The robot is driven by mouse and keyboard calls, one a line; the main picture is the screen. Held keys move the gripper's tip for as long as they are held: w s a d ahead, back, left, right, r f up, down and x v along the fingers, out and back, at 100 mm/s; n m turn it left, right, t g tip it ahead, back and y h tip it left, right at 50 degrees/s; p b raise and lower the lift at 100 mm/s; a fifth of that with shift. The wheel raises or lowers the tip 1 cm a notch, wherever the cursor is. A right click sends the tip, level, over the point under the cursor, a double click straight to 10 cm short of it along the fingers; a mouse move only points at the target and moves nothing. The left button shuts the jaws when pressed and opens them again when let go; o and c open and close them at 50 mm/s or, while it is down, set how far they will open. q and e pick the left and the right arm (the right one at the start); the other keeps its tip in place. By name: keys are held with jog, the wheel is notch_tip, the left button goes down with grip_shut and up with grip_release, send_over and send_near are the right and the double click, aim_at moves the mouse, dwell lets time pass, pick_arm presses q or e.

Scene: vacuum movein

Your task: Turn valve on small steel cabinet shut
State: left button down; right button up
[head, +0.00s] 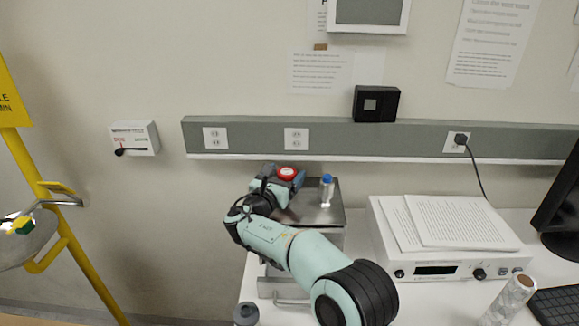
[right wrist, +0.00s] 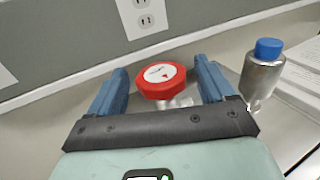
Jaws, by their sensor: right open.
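The valve has a red knob (head: 287,173) with a white round label, on top of the small steel cabinet (head: 322,214). In the right wrist view the red knob (right wrist: 155,86) lies between the two blue fingers of my right gripper (right wrist: 160,68), with a gap on each side. The right gripper (head: 284,184) is open and seems not to touch the knob. The label carries a small red arrow mark. My right arm hides much of the cabinet's front. My left gripper is not in view.
A steel bottle with a blue cap (head: 326,190) stands on the cabinet, right of the knob; it also shows in the right wrist view (right wrist: 262,76). A white instrument (head: 440,268) with papers is further right. A grey outlet rail (head: 250,138) runs along the wall behind.

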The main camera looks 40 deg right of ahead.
aim_at(292, 168)
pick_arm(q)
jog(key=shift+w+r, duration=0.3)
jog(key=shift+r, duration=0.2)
pick_arm(e)
jog(key=shift+x, duration=1.55)
jog(key=shift+s, duration=0.1)
jog(key=shift+c, duration=0.3)
jog(key=c, duration=0.9)
jog(key=m+g+h+p, duration=0.1)
jog(key=g+p, duration=0.1)
jog(key=shift+r+p, duration=0.15)
jog(key=shift+p, duration=0.2)
jog(key=shift+m, duration=0.3)
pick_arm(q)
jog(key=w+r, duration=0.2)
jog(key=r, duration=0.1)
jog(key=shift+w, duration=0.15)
pick_arm(e)
jog(key=shift+s, duration=0.1)
jog(key=o, duration=1)
jog(key=shift+c, duration=0.2)
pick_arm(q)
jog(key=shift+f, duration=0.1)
